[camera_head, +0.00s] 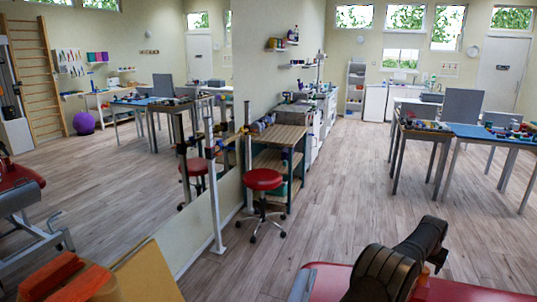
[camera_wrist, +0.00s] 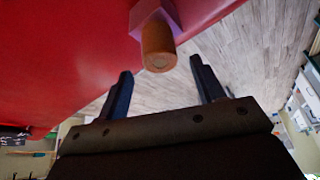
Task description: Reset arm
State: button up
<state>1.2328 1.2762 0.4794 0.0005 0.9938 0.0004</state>
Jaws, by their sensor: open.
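My gripper (camera_wrist: 161,66) shows in the wrist view with its two dark fingers apart and nothing held between them. Just beyond the fingertips is a brown-orange cylinder (camera_wrist: 158,48) joined to or touching a purple block (camera_wrist: 155,14), at the edge of a red padded surface (camera_wrist: 60,60). I cannot tell whether the fingers touch the cylinder. In the head view, my black arm is at the lower right over a red padded table (camera_head: 325,285); the gripper's fingers are hidden there.
A red stool (camera_head: 263,179) and a wooden shelf unit (camera_head: 278,135) stand beside a large mirror (camera_head: 150,225). Tables with a blue top (camera_head: 480,131) and small items stand at right. Orange blocks (camera_head: 50,277) lie at lower left. The wooden floor (camera_head: 350,190) between is clear.

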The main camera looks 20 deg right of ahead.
jog(key=shift+x, duration=2.3)
jog(key=shift+r, duration=0.2)
jog(key=shift+a, duration=0.1)
